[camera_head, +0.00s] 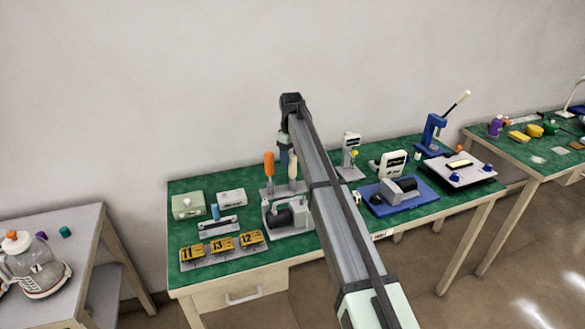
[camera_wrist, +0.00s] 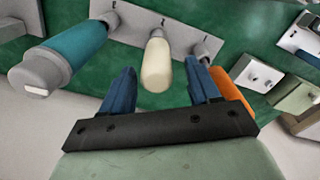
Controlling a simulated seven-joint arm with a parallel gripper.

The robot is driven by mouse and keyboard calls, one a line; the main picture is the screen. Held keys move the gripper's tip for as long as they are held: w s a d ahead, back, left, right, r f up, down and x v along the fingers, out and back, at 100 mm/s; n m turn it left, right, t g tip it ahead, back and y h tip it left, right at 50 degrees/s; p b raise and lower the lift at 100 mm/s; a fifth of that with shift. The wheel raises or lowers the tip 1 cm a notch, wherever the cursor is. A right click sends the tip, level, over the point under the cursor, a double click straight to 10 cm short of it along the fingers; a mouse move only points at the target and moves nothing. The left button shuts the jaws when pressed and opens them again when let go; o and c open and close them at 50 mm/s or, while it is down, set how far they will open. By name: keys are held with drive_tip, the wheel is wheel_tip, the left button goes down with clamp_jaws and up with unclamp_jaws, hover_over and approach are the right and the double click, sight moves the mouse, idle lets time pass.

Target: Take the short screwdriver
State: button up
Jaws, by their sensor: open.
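A rack (camera_wrist: 180,28) holds several handled tools in the wrist view, and it shows on the green bench in the head view (camera_head: 267,191). The tool with the short cream handle (camera_wrist: 157,66) lies between my gripper's blue fingers (camera_wrist: 160,78), with a gap on both sides. An orange handle (camera_wrist: 236,92) is partly hidden behind the right finger. A thick teal and grey handle (camera_wrist: 70,55) is at the left. In the head view, the orange handle (camera_head: 269,164) looks longer than the cream one (camera_head: 293,167). My gripper (camera_head: 285,158) is open beside them. Their tips are hidden.
In front of the rack are a grey device (camera_head: 273,214), numbered yellow blocks (camera_head: 222,244) and a small stand (camera_head: 217,226). Pale boxes (camera_head: 187,206) are at the left. A blue-based device (camera_head: 400,190) is to the right. The wall is close behind.

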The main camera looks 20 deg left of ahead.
sight(292, 167)
wheel_tip(292, 167, down, 4)
drive_tip(key=shift+w+d+f, duration=0.1)
drive_tip(key=shift+d+f, duration=0.05)
drive_tip(key=shift+f, duration=0.1)
drive_tip(key=c, duration=1.1)
